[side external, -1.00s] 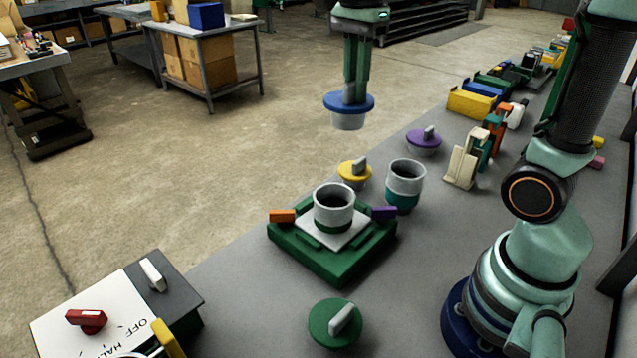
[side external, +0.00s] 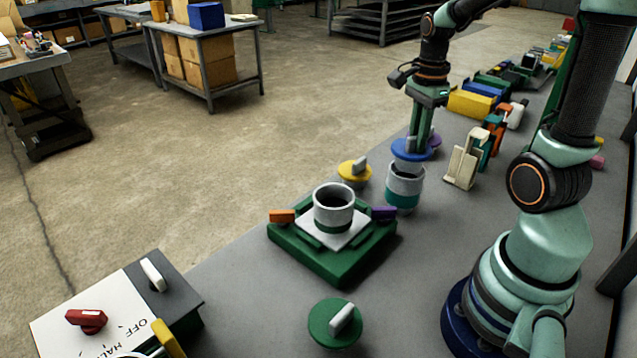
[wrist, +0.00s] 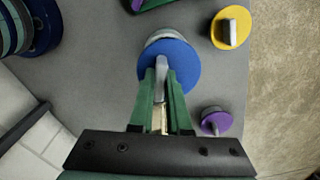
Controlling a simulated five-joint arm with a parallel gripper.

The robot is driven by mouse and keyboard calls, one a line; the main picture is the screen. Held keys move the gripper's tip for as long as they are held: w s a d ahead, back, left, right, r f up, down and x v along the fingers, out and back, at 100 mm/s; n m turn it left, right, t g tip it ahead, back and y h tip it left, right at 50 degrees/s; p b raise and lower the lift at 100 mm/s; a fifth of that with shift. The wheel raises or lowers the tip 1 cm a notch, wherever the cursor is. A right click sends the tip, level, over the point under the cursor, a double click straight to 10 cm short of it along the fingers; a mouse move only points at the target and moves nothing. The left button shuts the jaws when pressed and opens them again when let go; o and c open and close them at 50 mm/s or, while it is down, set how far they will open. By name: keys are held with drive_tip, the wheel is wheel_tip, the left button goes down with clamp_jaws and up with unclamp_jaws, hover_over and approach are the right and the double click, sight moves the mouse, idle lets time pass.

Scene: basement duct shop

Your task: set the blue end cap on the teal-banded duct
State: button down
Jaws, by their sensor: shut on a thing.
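The blue end cap (side external: 408,153) is a blue disc with an upright grey grip. My gripper (side external: 418,138) is shut on that grip and holds the cap over the teal-banded duct (side external: 403,198). The duct is a short grey upright cup with a teal lower band, standing on the bench. Part of its rim shows below the cap's disc; whether they touch I cannot tell. In the wrist view the blue disc (wrist: 178,68) covers most of the duct, whose grey edge (wrist: 150,52) shows at the disc's upper left.
A yellow cap (side external: 355,172) stands left of the duct, and a purple cap (wrist: 217,121) stands close behind. A green fixture (side external: 330,255) holding a green-banded duct (side external: 333,207) is at front left. A green cap (side external: 335,322) lies in front. Upright holders (side external: 463,165) stand right.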

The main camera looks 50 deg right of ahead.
sight(414, 154)
drive_tip(key=shift+f, duration=1.55)
drive_tip(key=shift+f, duration=0.6)
drive_tip(key=c, duration=1.2)
unclamp_jaws()
drive_tip(key=shift+o, duration=0.2)
drive_tip(key=shift+r, duration=5.55)
drive_tip(key=a+r+n+t, duration=0.1)
drive_tip(key=a+n+t, duration=0.4)
drive_tip(key=a+n, duration=1.1)
drive_tip(key=n, duration=0.6)
drive_tip(key=shift+w+a+n+t, duration=0.3)
drive_tip(key=shift+w, duration=0.05)
